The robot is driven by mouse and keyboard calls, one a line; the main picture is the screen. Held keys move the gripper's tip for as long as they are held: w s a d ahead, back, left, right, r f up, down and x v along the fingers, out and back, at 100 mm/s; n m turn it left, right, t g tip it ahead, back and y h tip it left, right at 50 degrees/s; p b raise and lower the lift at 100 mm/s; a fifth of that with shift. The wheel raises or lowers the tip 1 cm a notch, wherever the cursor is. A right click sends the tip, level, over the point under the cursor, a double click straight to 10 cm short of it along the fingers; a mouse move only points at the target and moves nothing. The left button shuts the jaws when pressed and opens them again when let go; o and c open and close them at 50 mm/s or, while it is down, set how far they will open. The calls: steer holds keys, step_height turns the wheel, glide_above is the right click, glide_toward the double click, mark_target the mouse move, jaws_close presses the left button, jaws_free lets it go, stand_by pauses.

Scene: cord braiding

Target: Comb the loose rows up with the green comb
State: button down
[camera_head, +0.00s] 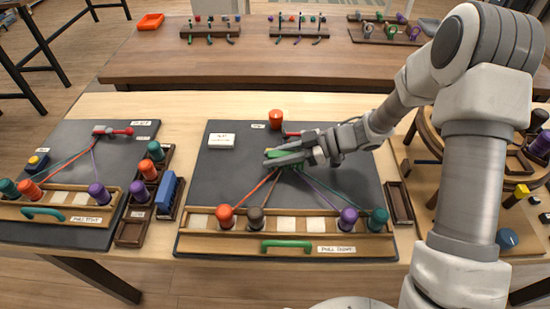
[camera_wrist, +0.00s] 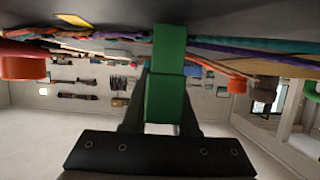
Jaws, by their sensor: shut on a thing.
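My gripper (camera_head: 272,158) is shut on the green comb (camera_wrist: 166,85), which stands between the fingers in the wrist view. In the head view only bits of green show at the fingers, over the middle of the dark board (camera_head: 225,165). Orange, brown, purple and teal cords run from near the gripper down to an orange bobbin (camera_head: 225,216), a brown bobbin (camera_head: 255,218), a purple bobbin (camera_head: 348,219) and a teal bobbin (camera_head: 378,220) in the wooden rack (camera_head: 210,238). The gripper hides the point where the cords meet, so I cannot tell whether the comb touches them.
A green handle (camera_head: 287,245) is on the rack's front. Another board (camera_head: 60,150) with cords lies left. Wooden trays (camera_head: 399,202) stand beside the board.

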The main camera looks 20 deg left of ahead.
steer(key=shift+w+a, duration=0.1)
steer(key=shift+w, duration=0.2)
steer(key=shift+r, duration=0.1)
steer(key=r+p, duration=0.6)
steer(key=s+r+p, duration=0.1)
steer(key=r+p, duration=0.2)
steer(key=shift+f, duration=0.1)
stand_by(0.3)
steer(key=shift+s, duration=0.1)
stand_by(0.4)
